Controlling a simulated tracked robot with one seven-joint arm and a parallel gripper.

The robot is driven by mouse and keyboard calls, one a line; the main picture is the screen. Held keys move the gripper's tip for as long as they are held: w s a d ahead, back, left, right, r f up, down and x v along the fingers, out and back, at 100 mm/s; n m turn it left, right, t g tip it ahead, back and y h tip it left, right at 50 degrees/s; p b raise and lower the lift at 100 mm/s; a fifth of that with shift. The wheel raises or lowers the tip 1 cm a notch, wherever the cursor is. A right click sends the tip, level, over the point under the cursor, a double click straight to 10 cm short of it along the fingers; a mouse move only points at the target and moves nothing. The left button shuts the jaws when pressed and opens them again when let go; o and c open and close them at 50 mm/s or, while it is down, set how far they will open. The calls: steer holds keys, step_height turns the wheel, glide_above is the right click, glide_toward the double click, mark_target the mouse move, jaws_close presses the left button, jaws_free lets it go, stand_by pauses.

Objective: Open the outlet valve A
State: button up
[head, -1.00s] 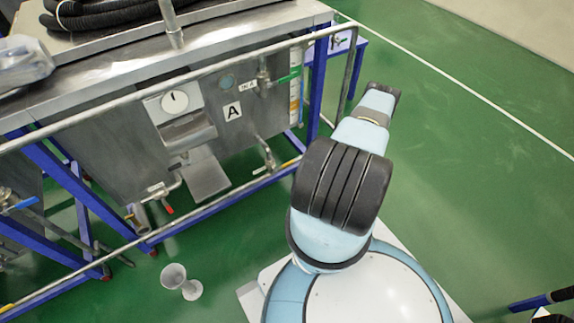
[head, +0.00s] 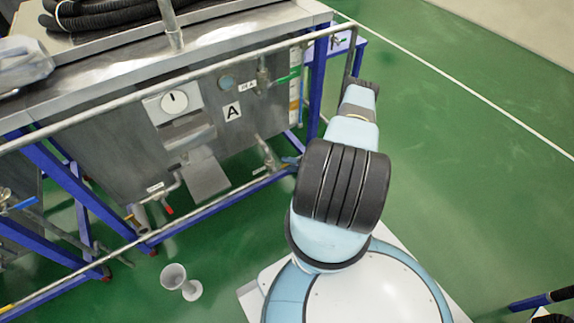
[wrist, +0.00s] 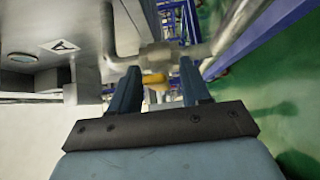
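The steel tank (head: 100,150) carries a sign "A" (head: 232,111), which shows rotated in the wrist view (wrist: 60,46). A pipe valve (head: 267,154) sits low at the tank's right end. In the wrist view a valve with a yellow handle (wrist: 154,80) lies ahead, seen between the fingertips. My gripper (wrist: 158,78) is open, one finger on each side of the handle in the picture; contact is not visible. In the head view only a bit of my gripper (head: 291,160) shows beside my arm. The small labels are too small to read.
A green-handled valve (head: 288,76) sits above, near the tank's right edge. A red-handled valve (head: 168,209) is low on the left. A metal rail (head: 90,126) and blue frame legs (head: 317,85) stand close by.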

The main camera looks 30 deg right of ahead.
jaws_close()
stand_by(0.3)
steer(key=shift+a, duration=0.2)
steer(key=shift+d, duration=0.3)
